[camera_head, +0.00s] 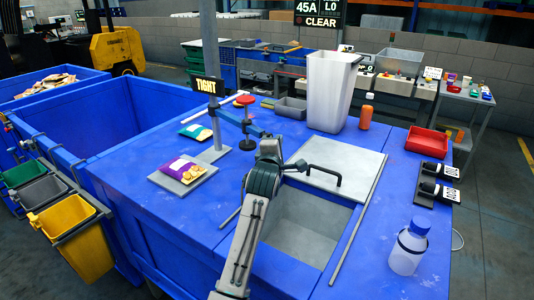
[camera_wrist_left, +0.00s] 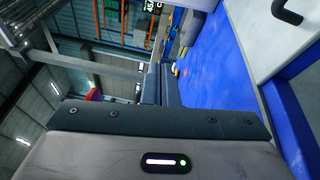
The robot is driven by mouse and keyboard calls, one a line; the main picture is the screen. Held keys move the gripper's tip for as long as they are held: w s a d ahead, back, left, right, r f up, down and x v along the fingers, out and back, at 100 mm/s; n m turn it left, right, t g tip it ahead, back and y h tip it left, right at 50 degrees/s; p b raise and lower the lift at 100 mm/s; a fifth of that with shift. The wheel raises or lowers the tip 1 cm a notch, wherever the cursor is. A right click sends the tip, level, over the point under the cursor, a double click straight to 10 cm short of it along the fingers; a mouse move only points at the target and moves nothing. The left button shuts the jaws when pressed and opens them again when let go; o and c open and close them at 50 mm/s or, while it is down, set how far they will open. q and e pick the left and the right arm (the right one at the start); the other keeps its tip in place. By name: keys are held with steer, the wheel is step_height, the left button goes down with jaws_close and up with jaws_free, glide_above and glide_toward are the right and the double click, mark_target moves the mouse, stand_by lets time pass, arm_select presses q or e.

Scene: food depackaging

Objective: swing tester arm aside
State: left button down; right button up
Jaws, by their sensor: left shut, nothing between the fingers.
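The tester's grey post (camera_head: 210,45) stands on a grey base plate, with a "TIGHT" sign (camera_head: 207,86) on it. A purple snack pack (camera_head: 184,169) lies on the plate, left of the pad. My left gripper (camera_head: 259,133) is at the outer end of the tester arm, close beside the plunger; I cannot tell if they touch. Its fingers are together and empty, also in the left wrist view (camera_wrist_left: 161,82). My right gripper is out of view.
A green pack (camera_head: 195,131) lies behind the post. A tall white bin (camera_head: 330,90), orange cylinder (camera_head: 365,117) and red tray (camera_head: 428,143) stand behind and right. A sink (camera_head: 300,225) with a handled lid (camera_head: 345,160) lies beside my arm. A white bottle (camera_head: 408,250) stands front right.

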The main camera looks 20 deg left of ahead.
arm_select(q)
steer(key=shift+w+d, duration=0.4)
steer(key=shift+w, duration=0.4)
